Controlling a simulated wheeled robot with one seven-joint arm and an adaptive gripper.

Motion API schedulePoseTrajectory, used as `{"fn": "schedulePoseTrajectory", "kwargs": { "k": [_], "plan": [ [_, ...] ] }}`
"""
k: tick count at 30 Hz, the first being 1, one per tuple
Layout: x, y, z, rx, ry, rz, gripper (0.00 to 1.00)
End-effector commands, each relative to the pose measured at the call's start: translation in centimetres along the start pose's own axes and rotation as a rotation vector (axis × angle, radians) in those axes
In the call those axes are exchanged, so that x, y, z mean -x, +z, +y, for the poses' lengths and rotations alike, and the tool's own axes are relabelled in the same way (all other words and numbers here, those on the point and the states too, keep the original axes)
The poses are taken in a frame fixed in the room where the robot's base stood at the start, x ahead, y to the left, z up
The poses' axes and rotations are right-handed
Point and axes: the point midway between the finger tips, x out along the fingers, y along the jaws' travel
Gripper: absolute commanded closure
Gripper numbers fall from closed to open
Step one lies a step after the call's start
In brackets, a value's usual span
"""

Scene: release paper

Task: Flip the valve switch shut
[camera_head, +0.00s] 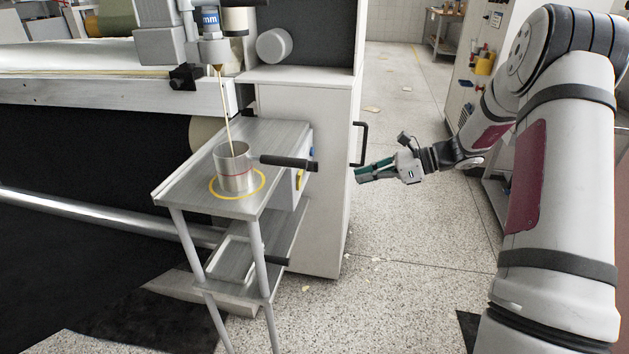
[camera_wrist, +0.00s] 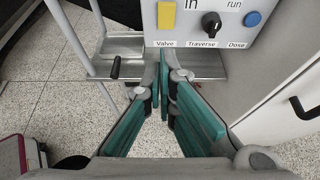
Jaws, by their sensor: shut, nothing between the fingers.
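The yellow valve switch (camera_wrist: 166,14) is on a light control panel (camera_wrist: 205,30), above the label "Valve", at the top of the wrist view. In the head view, the yellow switch (camera_head: 299,180) is small on the panel's side. My gripper (camera_head: 358,174) is to the right of the panel, apart from it. In the wrist view, its green fingers (camera_wrist: 163,72) are shut and empty, with their tips just below the "Valve" label. A thin tan stream (camera_head: 226,110) runs from the nozzle (camera_head: 216,68) into a metal cup (camera_head: 235,170) with a red line.
A black knob (camera_wrist: 211,23) labelled "Traverse" and a blue button (camera_wrist: 253,19) labelled "Dose" are right of the switch. The cup stands inside a yellow ring on a metal stand (camera_head: 285,140). A white cabinet (camera_head: 330,215) with a black handle (camera_head: 363,142) stands behind.

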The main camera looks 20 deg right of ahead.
Motion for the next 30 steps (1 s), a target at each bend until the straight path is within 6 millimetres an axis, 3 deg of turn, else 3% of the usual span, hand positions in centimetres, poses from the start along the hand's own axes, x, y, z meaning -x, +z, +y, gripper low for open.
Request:
{"fn": "schedulePoseTrajectory", "kwargs": {
  "k": [5,10,24,30],
  "plan": [
    [-0.1,0.0,0.0,0.001,0.001,0.0,1.0],
    [-1.6,0.0,0.1,0.002,0.004,-0.001,1.0],
    [-10.5,-0.2,0.1,0.002,0.005,0.0,1.0],
    [-12.6,1.4,0.1,0.004,0.002,0.001,1.0]
  ]
}}
